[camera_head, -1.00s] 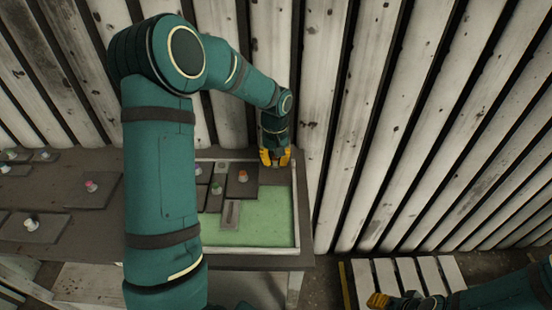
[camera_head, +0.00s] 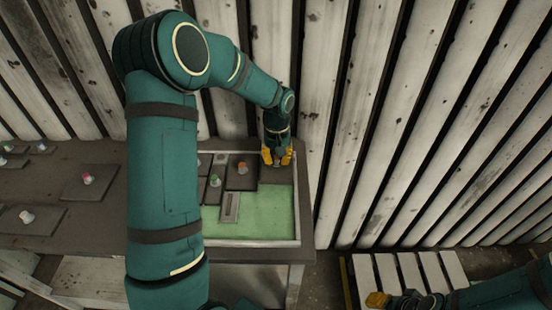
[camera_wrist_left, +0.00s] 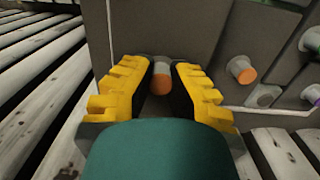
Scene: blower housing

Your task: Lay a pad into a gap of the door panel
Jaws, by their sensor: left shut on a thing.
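My left gripper (camera_head: 277,158) is at the far right corner of the door panel. It is shut on the knob of a dark pad (camera_head: 274,176); in the left wrist view the orange-tipped knob (camera_wrist_left: 161,77) sits between the yellow fingers (camera_wrist_left: 160,90). The fingers hide part of this pad, and I cannot tell whether it rests flat. The door panel (camera_head: 298,215) has a pale rim and a light green floor. To the left of the held pad lies a dark pad with an orange knob (camera_head: 242,166). My right gripper (camera_head: 378,300) is low at the right, away from the panel.
Smaller knobbed pads (camera_head: 215,182) and a narrow slotted grey piece (camera_head: 230,207) lie in the panel. More knobbed pads (camera_head: 88,190) lie on the dark table at left. A plank wall stands close behind. The panel's near right floor is bare green.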

